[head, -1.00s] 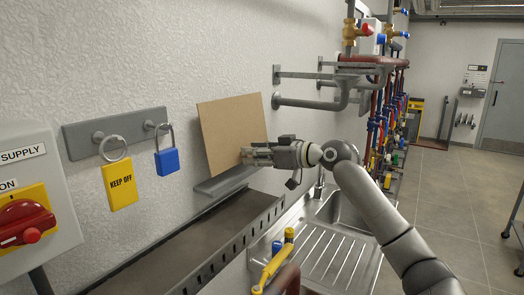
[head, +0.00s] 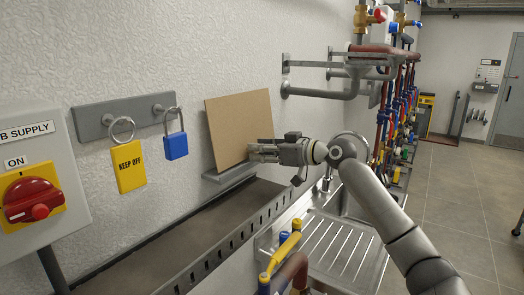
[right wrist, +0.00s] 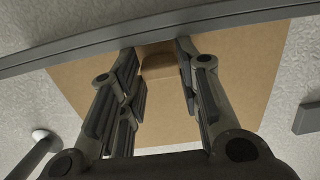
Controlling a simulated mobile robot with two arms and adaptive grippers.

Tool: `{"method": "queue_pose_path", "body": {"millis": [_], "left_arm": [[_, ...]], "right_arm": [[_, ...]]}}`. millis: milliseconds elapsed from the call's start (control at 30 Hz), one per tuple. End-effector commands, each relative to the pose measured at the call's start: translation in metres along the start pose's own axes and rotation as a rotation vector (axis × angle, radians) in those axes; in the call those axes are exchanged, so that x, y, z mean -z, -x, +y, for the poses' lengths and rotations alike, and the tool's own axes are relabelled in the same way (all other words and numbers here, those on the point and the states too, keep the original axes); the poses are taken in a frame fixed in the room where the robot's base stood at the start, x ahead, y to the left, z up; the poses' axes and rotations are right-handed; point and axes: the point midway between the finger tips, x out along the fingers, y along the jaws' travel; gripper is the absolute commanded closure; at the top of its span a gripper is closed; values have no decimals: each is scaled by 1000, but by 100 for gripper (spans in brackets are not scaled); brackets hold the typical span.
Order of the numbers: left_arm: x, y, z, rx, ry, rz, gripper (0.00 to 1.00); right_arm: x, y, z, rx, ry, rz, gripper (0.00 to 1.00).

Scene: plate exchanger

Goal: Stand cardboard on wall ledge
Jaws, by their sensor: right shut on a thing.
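The cardboard (head: 238,122) is a flat tan sheet, upright close to the wall, with its lower edge at the wall ledge (head: 232,173). Whether its full weight rests there I cannot tell. My right gripper (head: 256,151) is at its lower right, shut on a small brown block that stands out from the sheet. In the right wrist view the fingers (right wrist: 160,58) are on either side of this block, the cardboard (right wrist: 235,85) fills the space behind, and the grey ledge (right wrist: 60,56) crosses the top. My left gripper is not in view.
A yellow KEEP OFF tag (head: 129,167) and a blue padlock (head: 175,146) hang left of the cardboard. A slotted grey tray (head: 150,238) runs below the ledge. A steel sink drainer (head: 335,245) and pipes (head: 325,92) are at the right.

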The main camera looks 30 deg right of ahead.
Motion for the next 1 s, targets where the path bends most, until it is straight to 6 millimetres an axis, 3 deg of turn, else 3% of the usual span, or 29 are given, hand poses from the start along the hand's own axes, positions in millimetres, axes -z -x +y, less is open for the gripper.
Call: {"method": "queue_pose_path", "body": {"millis": [33,900,933,1000], "left_arm": [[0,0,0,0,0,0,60],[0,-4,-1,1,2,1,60],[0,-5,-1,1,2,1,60],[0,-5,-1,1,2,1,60]], "right_arm": [[-8,-2,-2,6,-2,-17,93],[-17,-5,-2,8,-4,-25,93],[-17,-5,-2,8,-4,-25,66],[-17,-5,-2,8,-4,-25,57]]}}
